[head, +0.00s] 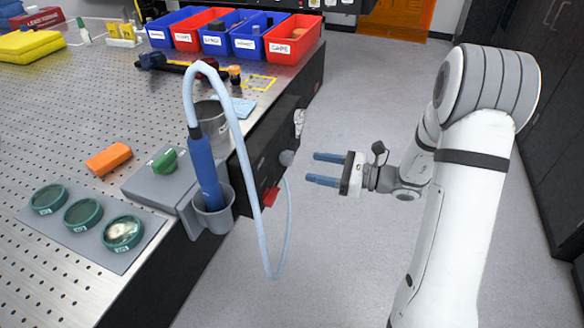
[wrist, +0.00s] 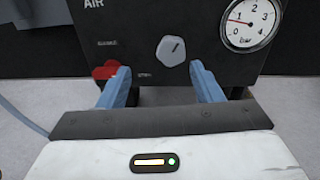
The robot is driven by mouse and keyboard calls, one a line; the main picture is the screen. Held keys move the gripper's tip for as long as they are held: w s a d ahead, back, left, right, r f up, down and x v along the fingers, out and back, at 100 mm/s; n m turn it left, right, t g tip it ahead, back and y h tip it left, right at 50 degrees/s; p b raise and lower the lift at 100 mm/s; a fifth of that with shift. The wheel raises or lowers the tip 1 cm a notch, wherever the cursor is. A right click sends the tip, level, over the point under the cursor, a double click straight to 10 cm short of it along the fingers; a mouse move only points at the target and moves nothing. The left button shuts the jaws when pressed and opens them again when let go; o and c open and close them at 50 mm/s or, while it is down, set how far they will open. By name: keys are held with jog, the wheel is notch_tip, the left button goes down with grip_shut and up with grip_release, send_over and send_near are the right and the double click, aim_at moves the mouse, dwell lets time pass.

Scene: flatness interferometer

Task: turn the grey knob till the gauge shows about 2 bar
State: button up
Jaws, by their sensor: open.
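The grey knob (wrist: 171,51) is on the front of a dark panel marked AIR (wrist: 130,40), with its pointer mark tilted up and right. It also shows in the head view (head: 287,158) on the bench's side. The round white gauge (wrist: 251,24) is to the right of the knob in the wrist view. Its needle points left, near or slightly below 1. My gripper (head: 312,167) is open and empty, its two blue fingers pointing at the panel. In the wrist view the fingertips (wrist: 160,67) are apart, below and on either side of the knob, not gripping it.
A red lever (wrist: 105,70) is at the panel's lower left. A pale blue hose (head: 267,250) hangs in a loop beside the panel, from a blue tool (head: 204,170) in a grey holder (head: 213,218). Open floor (head: 350,250) surrounds my gripper.

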aim_at(292, 160)
jog(key=shift+m+t, duration=0.6)
jog(key=shift+t, duration=0.1)
jog(key=x, duration=0.2)
jog(key=w+x, duration=0.1)
jog(key=x, duration=0.2)
jog(key=f+x, duration=0.1)
jog(key=x, duration=0.1)
jog(key=shift+w+b, duration=0.3)
jog(key=shift+b, duration=0.05)
